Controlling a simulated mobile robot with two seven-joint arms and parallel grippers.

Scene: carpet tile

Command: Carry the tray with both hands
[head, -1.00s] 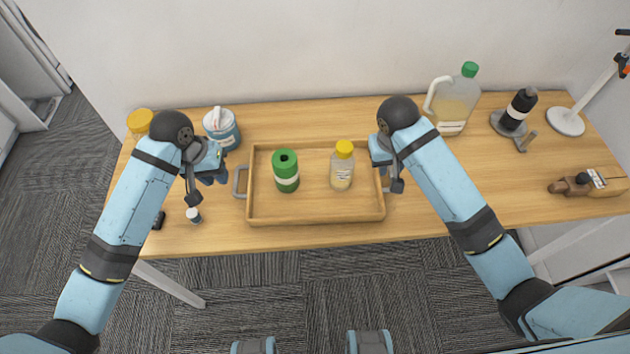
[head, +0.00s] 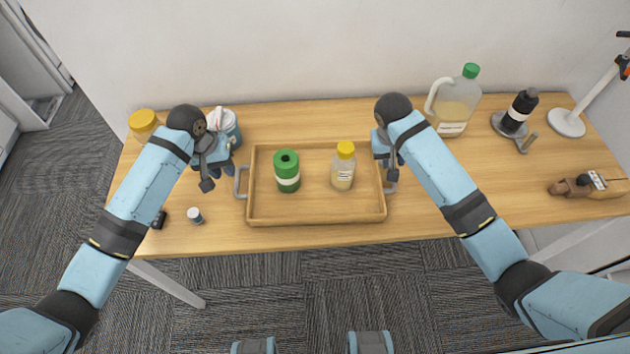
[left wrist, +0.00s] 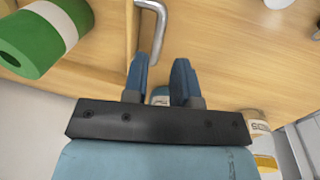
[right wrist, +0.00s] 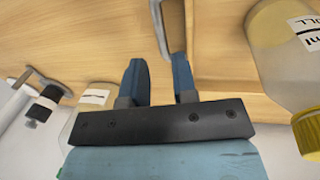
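A wooden tray (head: 315,221) lies on the table with a grey metal handle at each end. A green can (head: 287,172) and a yellow-capped bottle (head: 343,168) stand in it. My left gripper (head: 224,170) is open beside the tray's left handle (head: 239,183); in the left wrist view this handle (left wrist: 161,25) shows beyond the fingertips (left wrist: 160,68). My right gripper (head: 386,167) is by the right handle (head: 391,186), partly hidden by its arm. In the right wrist view its fingers (right wrist: 157,70) are apart, with the handle (right wrist: 160,28) just beyond them. I cannot tell whether they touch.
A blue-and-white container (head: 222,125) and a yellow-lidded jar (head: 143,122) stand behind my left gripper.

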